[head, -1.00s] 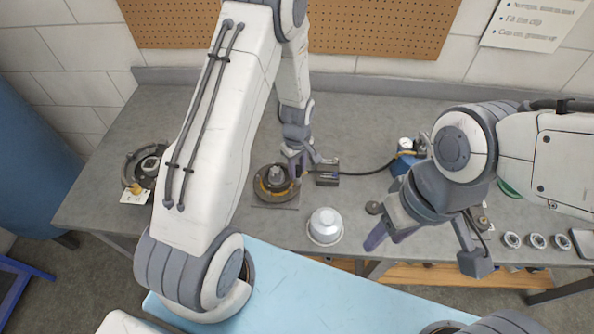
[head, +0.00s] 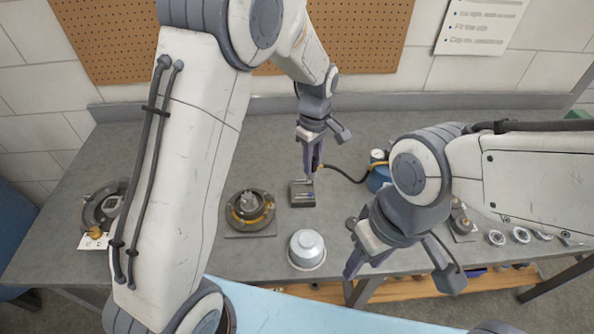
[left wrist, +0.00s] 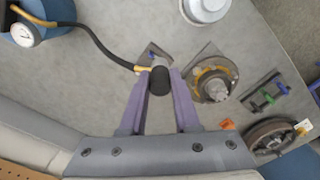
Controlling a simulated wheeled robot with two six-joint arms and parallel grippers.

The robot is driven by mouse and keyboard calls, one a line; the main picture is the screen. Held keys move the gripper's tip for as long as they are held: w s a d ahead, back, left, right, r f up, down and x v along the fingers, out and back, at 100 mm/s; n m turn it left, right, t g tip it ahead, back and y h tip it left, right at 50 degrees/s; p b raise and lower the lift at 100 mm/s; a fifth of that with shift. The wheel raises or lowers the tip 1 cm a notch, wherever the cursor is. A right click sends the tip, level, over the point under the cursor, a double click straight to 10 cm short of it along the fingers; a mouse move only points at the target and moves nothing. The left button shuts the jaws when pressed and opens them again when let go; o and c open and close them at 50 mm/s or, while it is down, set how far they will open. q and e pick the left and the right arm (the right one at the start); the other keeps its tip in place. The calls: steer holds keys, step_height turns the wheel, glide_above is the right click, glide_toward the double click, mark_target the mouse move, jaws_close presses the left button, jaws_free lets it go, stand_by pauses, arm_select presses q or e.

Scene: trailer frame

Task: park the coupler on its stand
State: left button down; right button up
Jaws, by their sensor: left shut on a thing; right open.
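My left gripper (head: 311,176) is shut on the coupler, a short black cylinder (left wrist: 160,81) at the end of the black hose (left wrist: 97,36). The stand (head: 302,196), a small dark block on the bench, is just below the left fingertips in the head view. In the left wrist view the stand (left wrist: 152,55) shows partly behind the coupler. I cannot tell whether the coupler touches it. The fingers mostly hide the coupler in the head view. My right gripper (head: 402,274) is open and empty over the bench's front edge.
A round fixture with a yellow ring (head: 250,209) sits left of the stand. A white-grey cup (head: 306,249) stands in front. A blue tank with a gauge (head: 379,178) is to the right, partly behind my right arm. Another ring fixture (head: 103,206) is at far left.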

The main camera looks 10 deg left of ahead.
mark_target(314, 159)
arm_select(q)
steer(key=shift+w+d+r+p, duration=0.1)
steer(key=shift+d+r+p, duration=0.1)
steer(key=shift+r+p, duration=1.2)
steer(key=shift+r, duration=0.35)
